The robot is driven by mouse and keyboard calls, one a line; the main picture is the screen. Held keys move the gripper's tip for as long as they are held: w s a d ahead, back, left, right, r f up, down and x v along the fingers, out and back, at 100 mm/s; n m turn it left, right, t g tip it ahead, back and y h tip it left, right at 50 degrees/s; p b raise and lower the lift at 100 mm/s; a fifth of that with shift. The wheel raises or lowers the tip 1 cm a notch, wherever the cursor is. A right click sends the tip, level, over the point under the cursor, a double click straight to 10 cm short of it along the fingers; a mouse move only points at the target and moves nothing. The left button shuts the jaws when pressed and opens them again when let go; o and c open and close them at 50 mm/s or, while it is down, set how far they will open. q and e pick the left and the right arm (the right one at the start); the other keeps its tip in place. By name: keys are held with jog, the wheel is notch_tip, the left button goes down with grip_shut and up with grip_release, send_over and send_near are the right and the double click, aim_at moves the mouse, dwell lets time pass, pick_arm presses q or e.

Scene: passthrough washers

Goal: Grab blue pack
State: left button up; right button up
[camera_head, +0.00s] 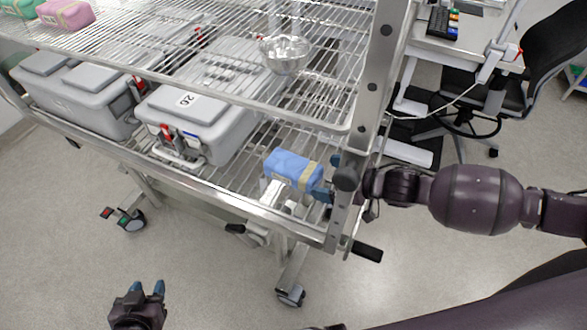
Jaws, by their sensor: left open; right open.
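The blue pack (290,168), wrapped with a beige band, is at the front right corner of the cart's lower wire shelf. My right gripper (327,178) is at the pack's right end, with its blue fingertips open close around or beside that end. The cart's corner post and a dark knob partly hide this gripper, so contact cannot be told. My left gripper (147,288) is open and empty, low over the floor at the bottom left, far from the pack.
The metal cart's corner post (364,105) stands beside my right gripper. Grey lidded cases (200,115) fill the lower shelf left of the pack. A metal bowl (285,54) and a pink pack (66,14) sit on the upper shelf. A desk and black chair (520,80) stand at right.

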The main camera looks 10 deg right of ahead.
aim_at(293, 170)
jog(key=shift+x, duration=1.15)
jog(key=shift+c, duration=0.5)
jog(key=c, duration=0.9)
jog(key=shift+c, duration=0.2)
